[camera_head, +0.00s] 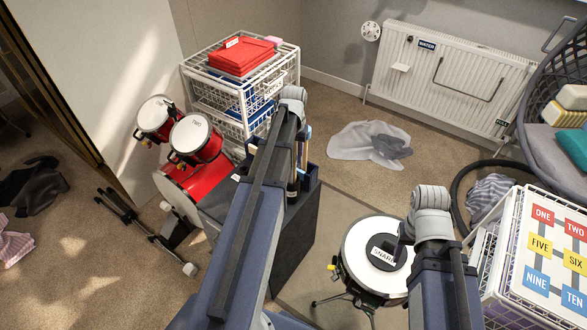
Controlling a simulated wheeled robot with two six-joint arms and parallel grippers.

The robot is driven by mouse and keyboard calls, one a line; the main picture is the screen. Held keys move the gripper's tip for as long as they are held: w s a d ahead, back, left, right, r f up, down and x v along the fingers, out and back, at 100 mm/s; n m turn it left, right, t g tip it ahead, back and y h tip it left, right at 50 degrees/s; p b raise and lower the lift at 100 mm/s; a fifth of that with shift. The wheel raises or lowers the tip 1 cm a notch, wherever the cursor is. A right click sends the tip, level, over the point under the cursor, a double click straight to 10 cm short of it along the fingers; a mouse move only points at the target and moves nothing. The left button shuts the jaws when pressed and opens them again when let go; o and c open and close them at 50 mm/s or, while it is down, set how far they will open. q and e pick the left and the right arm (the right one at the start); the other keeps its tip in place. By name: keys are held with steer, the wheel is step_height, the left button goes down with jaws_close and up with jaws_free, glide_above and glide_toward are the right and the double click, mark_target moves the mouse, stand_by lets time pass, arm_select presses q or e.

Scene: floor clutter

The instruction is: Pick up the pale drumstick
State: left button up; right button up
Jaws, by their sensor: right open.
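Several upright sticks rise from a dark navy box (312,196) in the middle of the camera_head view. A pale tan stick (306,146) among them may be the pale drumstick; my left arm partly covers it, and its lower end is hidden. My left arm reaches up past the box, and its gripper is hidden behind the arm. My right gripper (399,248) is open and points down over the snare drum, to the right of the box. It is apart from the sticks and holds nothing that I can see.
The snare drum (358,240) stands below my right gripper. Red tom drums (196,139) and a white wire drawer unit (191,69) are at the left. A number board (553,250) sits on a crate at the right. Grey cloth (352,141) lies on the carpet.

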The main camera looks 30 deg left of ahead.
arm_select(q)
jaws_close()
steer(key=shift+r, duration=0.2)
stand_by(0.3)
step_height(320, 180, up, 12)
steer(key=p, duration=1.2)
steer(key=shift+r+p, duration=0.2)
steer(key=shift+p, duration=0.15)
steer(key=s+d, duration=0.1)
steer(key=d, duration=1.7)
steer(key=shift+s+f+b, duration=0.2)
steer(key=shift+f+b, duration=0.15)
steer(key=shift+f, duration=0.05)
steer(key=shift+s+a, duration=0.1)
